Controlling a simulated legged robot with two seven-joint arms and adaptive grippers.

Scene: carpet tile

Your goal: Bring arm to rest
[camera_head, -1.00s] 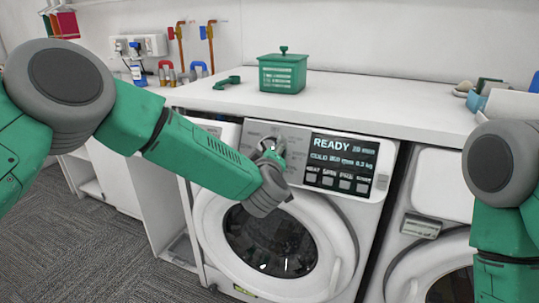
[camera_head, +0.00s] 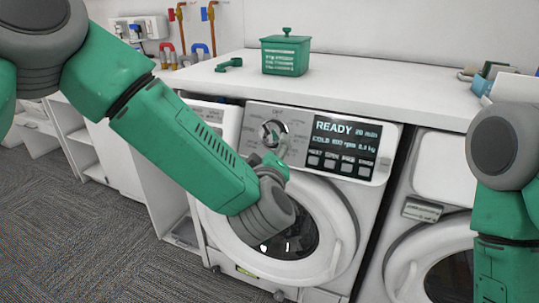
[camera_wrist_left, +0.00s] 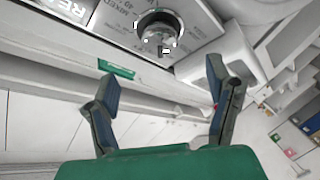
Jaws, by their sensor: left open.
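My left arm comes in from the left in the head view, and its gripper (camera_head: 272,162) is in front of the washing machine (camera_head: 245,252), just below the dial (camera_head: 274,133). In the left wrist view the left gripper (camera_wrist_left: 160,100) has its two fingers spread wide with nothing between them. The dial (camera_wrist_left: 158,32) is beyond the fingertips there, apart from them. My right arm hangs at the right edge of the head view. Its gripper is out of the frame.
The display (camera_head: 342,147) reads READY. A green lidded box (camera_head: 286,55) and a small green handle-like item (camera_head: 229,64) stand on the white countertop (camera_head: 380,88). A second machine (camera_head: 430,177) is at the right. Carpet floor (camera_head: 90,240) is open at the lower left.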

